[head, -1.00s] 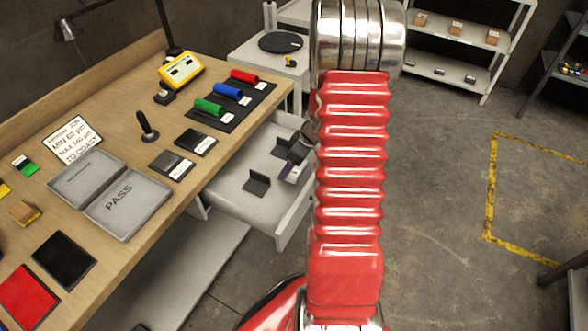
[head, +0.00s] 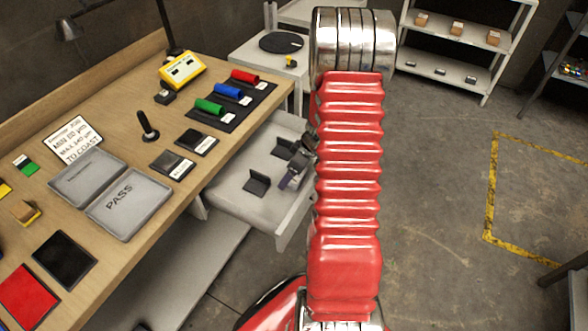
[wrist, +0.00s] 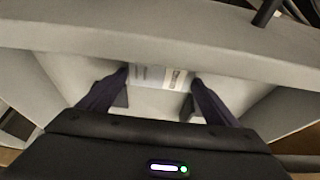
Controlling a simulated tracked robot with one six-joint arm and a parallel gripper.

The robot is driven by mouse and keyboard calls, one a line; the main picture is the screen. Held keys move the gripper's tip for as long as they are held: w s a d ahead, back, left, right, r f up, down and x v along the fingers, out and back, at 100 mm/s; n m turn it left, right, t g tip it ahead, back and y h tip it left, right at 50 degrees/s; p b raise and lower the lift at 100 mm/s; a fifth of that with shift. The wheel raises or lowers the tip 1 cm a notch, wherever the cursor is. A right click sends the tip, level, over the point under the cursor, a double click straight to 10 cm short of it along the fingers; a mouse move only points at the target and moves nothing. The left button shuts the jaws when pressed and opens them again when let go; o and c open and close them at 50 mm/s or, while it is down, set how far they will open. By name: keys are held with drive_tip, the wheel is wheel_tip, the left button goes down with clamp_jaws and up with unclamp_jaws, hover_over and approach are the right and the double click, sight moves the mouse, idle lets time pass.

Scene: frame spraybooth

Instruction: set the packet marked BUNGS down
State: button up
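In the wrist view, the packet (wrist: 161,76), pale with a printed label, spans the gap between my gripper's two dark fingertips (wrist: 160,82). The fingers appear closed against its two ends. Its print is too small to read. In the head view, my gripper (head: 291,178) is partly hidden behind my red arm. It is down over the open grey drawer (head: 232,203), beside the dark upright dividers (head: 257,186). The packet is hard to make out in that view, and I cannot tell whether it touches the drawer floor.
The drawer's wall (wrist: 230,52) crosses the wrist view close beyond the packet. Shelves (head: 450,70) stand at the back; the floor at right is open.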

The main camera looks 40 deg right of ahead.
drive_tip(key=shift+o, duration=0.9)
drive_tip(key=shift+r, duration=0.1)
drive_tip(key=shift+s+d+r, duration=0.1)
drive_tip(key=shift+r, duration=0.4)
drive_tip(key=v, duration=1.1)
drive_tip(key=shift+s, duration=0.15)
